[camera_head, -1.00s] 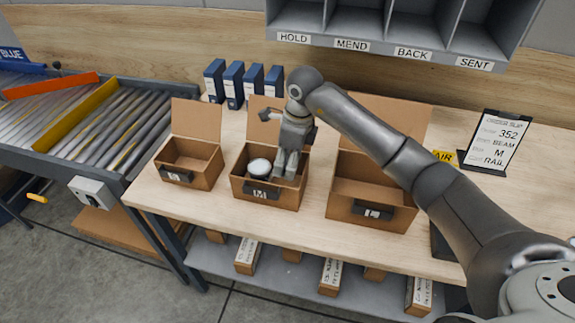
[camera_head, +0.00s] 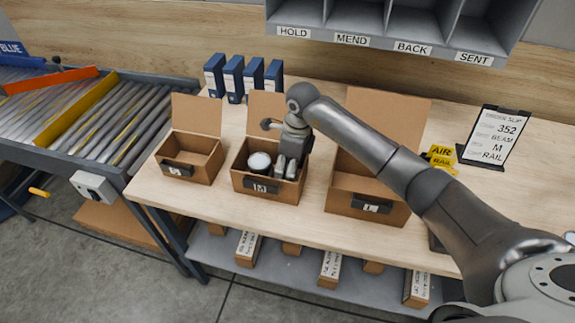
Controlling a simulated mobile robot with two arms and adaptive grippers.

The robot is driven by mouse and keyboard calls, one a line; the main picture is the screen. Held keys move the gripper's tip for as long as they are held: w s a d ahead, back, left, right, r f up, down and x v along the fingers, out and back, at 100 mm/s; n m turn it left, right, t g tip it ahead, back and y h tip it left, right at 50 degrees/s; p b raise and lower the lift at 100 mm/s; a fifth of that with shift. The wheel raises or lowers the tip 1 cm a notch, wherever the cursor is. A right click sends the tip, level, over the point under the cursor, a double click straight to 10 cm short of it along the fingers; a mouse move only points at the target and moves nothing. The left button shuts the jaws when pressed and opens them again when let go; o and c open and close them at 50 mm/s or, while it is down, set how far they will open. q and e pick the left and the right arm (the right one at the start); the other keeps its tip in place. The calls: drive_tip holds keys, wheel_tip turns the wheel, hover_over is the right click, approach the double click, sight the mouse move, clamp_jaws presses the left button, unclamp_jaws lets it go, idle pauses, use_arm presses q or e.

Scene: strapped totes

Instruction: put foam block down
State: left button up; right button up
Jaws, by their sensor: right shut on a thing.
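My right gripper (camera_head: 286,168) reaches down into the middle cardboard box (camera_head: 270,190), which is labelled M and has its lid up. It is shut, with its fingertips below the rim on the box's right side. The foam block it holds is mostly hidden by the fingers and box walls, so I cannot tell whether it touches the box floor. A round white-topped item (camera_head: 259,162) sits in the same box, left of the fingers. My left gripper is not in view.
A smaller open box (camera_head: 188,158) stands to the left and a larger open box labelled L (camera_head: 366,205) to the right. Blue binders (camera_head: 234,79) stand behind. An order slip stand (camera_head: 490,137) and a yellow AIR RAIL tag (camera_head: 441,158) are at the right. The bench's front strip is clear.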

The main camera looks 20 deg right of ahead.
drive_tip(key=o, duration=0.7)
drive_tip(key=shift+c, duration=0.2)
drive_tip(key=shift+r+p, duration=0.45)
drive_tip(key=shift+p, duration=0.1)
drive_tip(key=shift+r+p, duration=0.45)
drive_tip(key=shift+d+r+b, duration=0.15)
drive_tip(key=shift+r+b, duration=0.4)
drive_tip(key=shift+b, duration=0.35)
wheel_tip(320, 180, up, 10)
drive_tip(key=s+d+b, duration=0.1)
drive_tip(key=b, duration=0.2)
drive_tip(key=shift+d, duration=0.1)
